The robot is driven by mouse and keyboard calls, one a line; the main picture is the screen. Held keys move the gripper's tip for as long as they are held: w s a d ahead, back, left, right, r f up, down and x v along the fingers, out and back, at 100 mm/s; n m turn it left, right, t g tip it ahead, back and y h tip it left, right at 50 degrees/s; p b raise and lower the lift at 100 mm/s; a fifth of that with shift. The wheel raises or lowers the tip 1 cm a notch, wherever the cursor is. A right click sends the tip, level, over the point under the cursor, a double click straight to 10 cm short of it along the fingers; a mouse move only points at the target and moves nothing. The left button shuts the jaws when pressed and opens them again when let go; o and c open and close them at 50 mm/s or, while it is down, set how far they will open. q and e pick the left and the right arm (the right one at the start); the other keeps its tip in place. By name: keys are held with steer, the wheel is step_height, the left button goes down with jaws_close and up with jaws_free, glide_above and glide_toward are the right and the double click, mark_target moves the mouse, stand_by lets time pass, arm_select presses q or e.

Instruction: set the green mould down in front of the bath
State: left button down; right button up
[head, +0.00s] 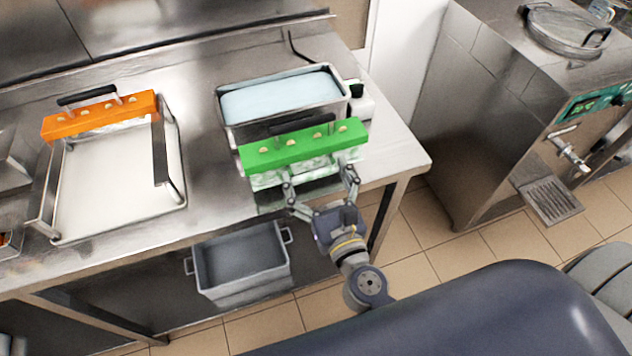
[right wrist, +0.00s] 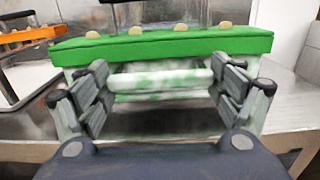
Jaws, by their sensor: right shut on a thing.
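The green mould (head: 302,147) has a long green top with pale stick ends, a dark handle and frosted cavities below. In the head view it is level, just in front of the bath (head: 228,133), a steel tub of pale blue liquid, and hides part of its front wall. My right gripper (head: 320,183) is shut on the mould from the front. In the right wrist view the green mould (right wrist: 165,45) spans the picture, with the fingers on its frosted lower part. I cannot tell whether the mould touches the table. My left gripper is not in view.
An orange mould (head: 100,116) sits at the back of a tray (head: 120,190) on the left of the steel table (head: 205,150). A grey bin (head: 240,265) is under the table. A steel machine (head: 510,100) stands at right, across a gap.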

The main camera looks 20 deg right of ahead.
step_height(320, 180, down, 3)
steer(key=shift+r+b, duration=0.1)
steer(key=shift+b, duration=0.6)
steer(key=o, duration=1.3)
steer(key=shift+s, duration=0.1)
steer(key=shift+s, duration=0.2)
steer(key=b, duration=0.6)
glide_toward(309, 169)
steer(key=shift+s+d, duration=0.15)
steer(key=shift+s, duration=3.05)
